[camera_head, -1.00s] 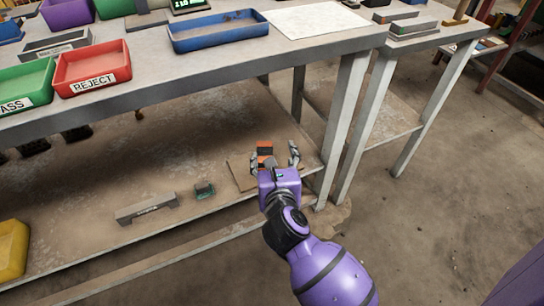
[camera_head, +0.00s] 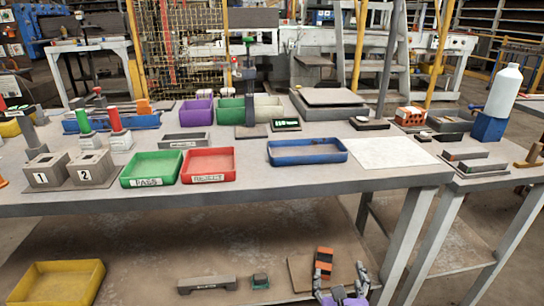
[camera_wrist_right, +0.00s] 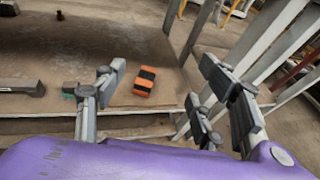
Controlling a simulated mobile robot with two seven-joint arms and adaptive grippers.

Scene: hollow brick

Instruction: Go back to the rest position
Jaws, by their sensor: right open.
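An orange and black brick (camera_head: 324,258) lies on a brown board (camera_head: 299,272) on the lower shelf. My right gripper (camera_head: 340,279) is at the bottom edge of the head view, open and empty, on the near side of the brick. In the right wrist view the brick (camera_wrist_right: 144,80) lies ahead of the spread fingers (camera_wrist_right: 165,85), apart from them. My left gripper is not in view.
The table (camera_head: 240,196) above the shelf holds a green PASS tray (camera_head: 150,183), a red REJECT tray (camera_head: 208,178) and a blue tray (camera_head: 307,162). Its leg (camera_head: 405,245) stands right of my gripper. A grey bar (camera_head: 207,284) and yellow bin (camera_head: 60,285) are on the lower shelf.

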